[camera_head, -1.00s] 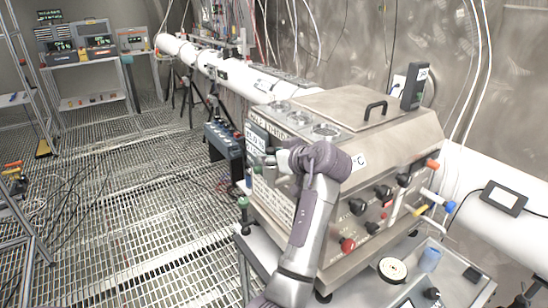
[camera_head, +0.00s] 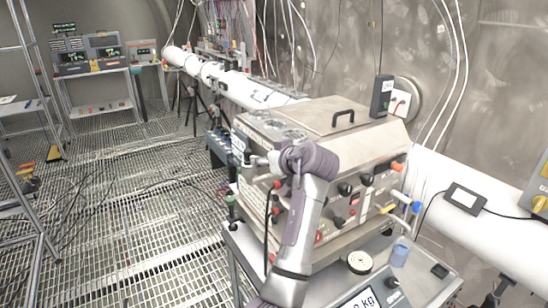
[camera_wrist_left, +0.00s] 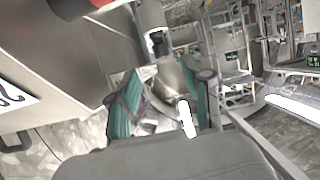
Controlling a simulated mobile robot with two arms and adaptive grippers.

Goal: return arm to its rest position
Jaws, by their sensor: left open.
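My left arm rises from the bottom middle of the head view and bends at a purple-grey joint in front of the steel machine. My left gripper (camera_head: 248,159) points left beside the machine's left end and shows small and partly hidden behind my own arm. In the left wrist view its two teal fingers stand apart, and the gripper (camera_wrist_left: 165,105) is open. I see nothing clearly held between them. My right gripper is in neither view.
The steel machine (camera_head: 345,125) with knobs and a black handle stands close behind my arm on a cart. A scale (camera_head: 368,298) and a tape roll (camera_head: 360,262) sit at its front. A white beam pipe (camera_head: 470,200) runs right. Grating floor (camera_head: 130,220) lies open at left.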

